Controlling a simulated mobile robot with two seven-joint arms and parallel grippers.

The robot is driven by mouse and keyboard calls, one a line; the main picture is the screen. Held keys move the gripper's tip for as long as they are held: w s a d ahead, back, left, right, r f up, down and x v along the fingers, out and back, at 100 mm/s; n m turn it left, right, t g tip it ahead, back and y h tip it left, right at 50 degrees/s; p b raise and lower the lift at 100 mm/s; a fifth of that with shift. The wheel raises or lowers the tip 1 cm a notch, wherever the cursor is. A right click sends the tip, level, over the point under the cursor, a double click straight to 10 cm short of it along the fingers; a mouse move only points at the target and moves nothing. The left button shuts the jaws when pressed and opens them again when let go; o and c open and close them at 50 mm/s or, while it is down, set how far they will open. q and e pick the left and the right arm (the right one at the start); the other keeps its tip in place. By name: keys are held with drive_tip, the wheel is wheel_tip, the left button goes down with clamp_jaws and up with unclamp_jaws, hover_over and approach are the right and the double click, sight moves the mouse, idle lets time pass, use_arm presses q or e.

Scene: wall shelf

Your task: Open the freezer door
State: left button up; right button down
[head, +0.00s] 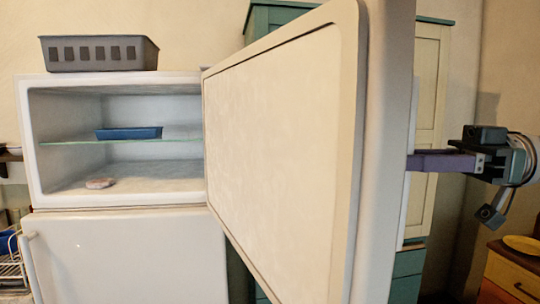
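The white freezer door (275,150) stands swung wide open on its right-hand hinge side, its inner panel towards me. The freezer compartment (70,182) behind it is open to view. My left gripper is out of view.
A grey basket (98,53) stands on top of the fridge. The lower fridge door (125,260) is shut. A tall cream and green cabinet (428,110) stands behind the open door. A wooden cabinet (513,275) is at the lower right, and a wire rack (12,268) at the lower left.

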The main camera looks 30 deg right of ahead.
drive_tip(key=shift+w+d+f, duration=0.1)
drive_tip(key=c, duration=0.7)
unclamp_jaws()
drive_tip(key=b+v, duration=0.3)
drive_tip(key=v, duration=0.6)
drive_tip(key=shift+s+d, duration=0.3)
